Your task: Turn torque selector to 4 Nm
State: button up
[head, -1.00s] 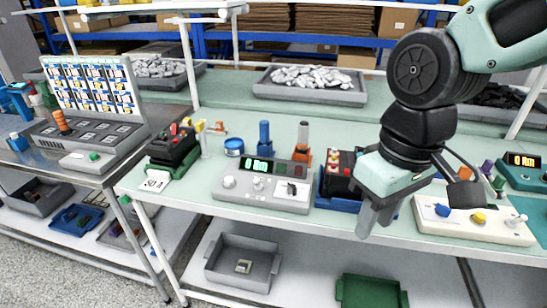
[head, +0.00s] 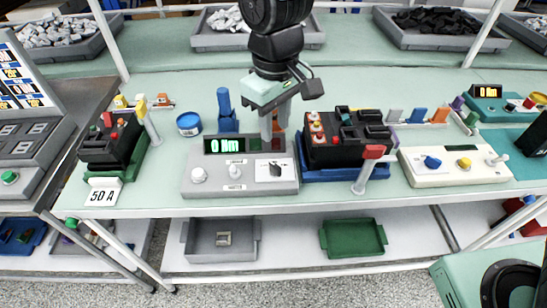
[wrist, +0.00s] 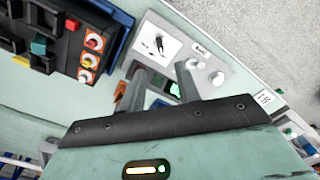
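A grey torque unit (head: 240,186) sits near the bench's front edge, and its green display (head: 224,145) reads 0 Nm. A black pointer knob (head: 275,169) stands on a white plate at its right; this looks like the selector, but its marks are too small to read. The knob also shows in the wrist view (wrist: 160,44). Two pale round knobs (head: 235,172) (head: 198,174) are to its left. My gripper (head: 273,137) points down above the unit's back right part, behind the black knob. Its fingers (wrist: 158,84) are apart with nothing between them.
A black battery on a blue tray (head: 318,175) stands close on the right, with a red-topped post (head: 366,170) in front. A blue upright object (head: 227,110) stands behind the unit. A 50 A breaker block (head: 110,150) is at left. Bench between is clear.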

aim_at(275, 165)
notch_tip(275, 165, down, 11)
jog(key=shift+f+p, duration=0.15)
jog(key=shift+p, duration=0.25)
grip_shut()
